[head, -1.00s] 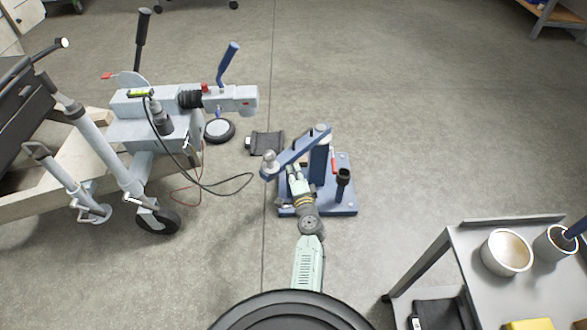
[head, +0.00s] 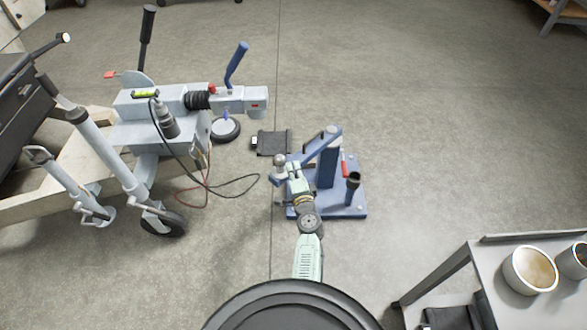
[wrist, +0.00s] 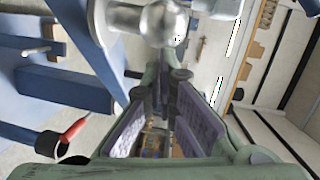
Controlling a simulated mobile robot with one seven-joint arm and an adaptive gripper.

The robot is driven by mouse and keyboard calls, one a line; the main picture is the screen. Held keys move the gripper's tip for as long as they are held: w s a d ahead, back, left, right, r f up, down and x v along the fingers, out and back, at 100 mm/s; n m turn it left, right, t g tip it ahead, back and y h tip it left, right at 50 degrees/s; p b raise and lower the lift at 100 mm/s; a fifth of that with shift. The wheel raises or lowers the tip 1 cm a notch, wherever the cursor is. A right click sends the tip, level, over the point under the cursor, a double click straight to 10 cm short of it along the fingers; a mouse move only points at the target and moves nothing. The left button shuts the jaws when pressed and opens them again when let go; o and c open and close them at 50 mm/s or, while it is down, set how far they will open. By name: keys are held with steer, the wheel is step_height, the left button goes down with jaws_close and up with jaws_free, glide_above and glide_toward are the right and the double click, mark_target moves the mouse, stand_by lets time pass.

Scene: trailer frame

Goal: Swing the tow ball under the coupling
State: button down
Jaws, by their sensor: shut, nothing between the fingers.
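The silver tow ball (head: 280,160) stands at the free end of a blue swing arm (head: 308,148). This arm is carried by a blue post on a blue base plate (head: 345,208) on the floor. The trailer coupling (head: 257,101) is up and to the left of the ball in the head view; the ball is not under it. My gripper (head: 296,178) is shut and empty, close beside the ball end of the swing arm. In the wrist view the ball (wrist: 160,22) shows large just above the shut fingers (wrist: 168,85). Whether they touch the arm I cannot tell.
The trailer frame has a jockey wheel (head: 163,222) and hanging cables at the left. A black pad (head: 273,142) lies on the floor between coupling and stand. A red-handled item (head: 344,164) is on the stand. A grey cart (head: 490,275) is at the lower right.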

mark_target(276, 162)
steer(key=w+a, duration=0.3)
steer(key=a, duration=0.2)
steer(key=shift+w, duration=0.4)
steer(key=shift+w+a+p, duration=0.35)
steer(key=shift+w+a, duration=0.35)
steer(key=shift+w, duration=0.1)
steer(key=w+a+m+h+b, duration=0.1)
steer(key=w+a+m+h, duration=0.1)
steer(key=w, duration=0.5)
steer(key=w+a+m+h+b, duration=0.2)
steer(key=w+a+h, duration=0.2)
steer(key=w, duration=0.3)
steer(key=shift+a+m+h, duration=0.35)
steer(key=shift+m+h, duration=0.05)
